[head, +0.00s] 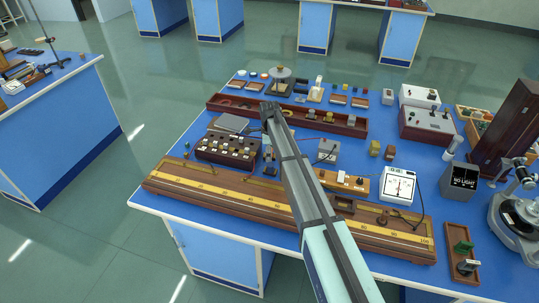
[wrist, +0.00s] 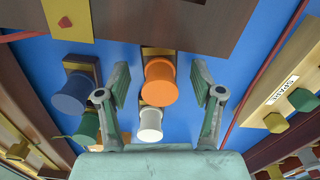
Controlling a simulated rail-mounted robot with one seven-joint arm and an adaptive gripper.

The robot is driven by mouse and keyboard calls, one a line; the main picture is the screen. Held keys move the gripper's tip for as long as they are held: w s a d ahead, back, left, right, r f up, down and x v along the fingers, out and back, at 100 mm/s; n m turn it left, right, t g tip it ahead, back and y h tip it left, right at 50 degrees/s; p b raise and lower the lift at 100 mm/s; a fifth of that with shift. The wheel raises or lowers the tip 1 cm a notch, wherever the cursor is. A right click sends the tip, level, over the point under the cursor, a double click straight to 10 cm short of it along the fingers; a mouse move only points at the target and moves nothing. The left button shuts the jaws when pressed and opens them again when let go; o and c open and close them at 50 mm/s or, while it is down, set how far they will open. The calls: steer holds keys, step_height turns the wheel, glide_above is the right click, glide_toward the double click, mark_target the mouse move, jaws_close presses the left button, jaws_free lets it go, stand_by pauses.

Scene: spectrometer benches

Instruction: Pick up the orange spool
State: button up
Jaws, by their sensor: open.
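The orange spool (wrist: 160,82) is in the middle of the wrist view. It stands end-on to the camera on a blue surface. My gripper (wrist: 162,88) is open, with one finger pad to the left of the spool and one to the right, and a gap shows on each side. In the head view my gripper (head: 269,110) is at the far end of my arm, over the bench. I cannot make out the orange spool in the head view.
A white spool (wrist: 150,124) stands just below the orange one, and a dark blue spool (wrist: 72,92) is left of the left finger. A labelled wooden block (wrist: 285,95) lies to the right. The crowded blue bench holds a long scale board (head: 190,182) and a meter (head: 398,186).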

jaws_close()
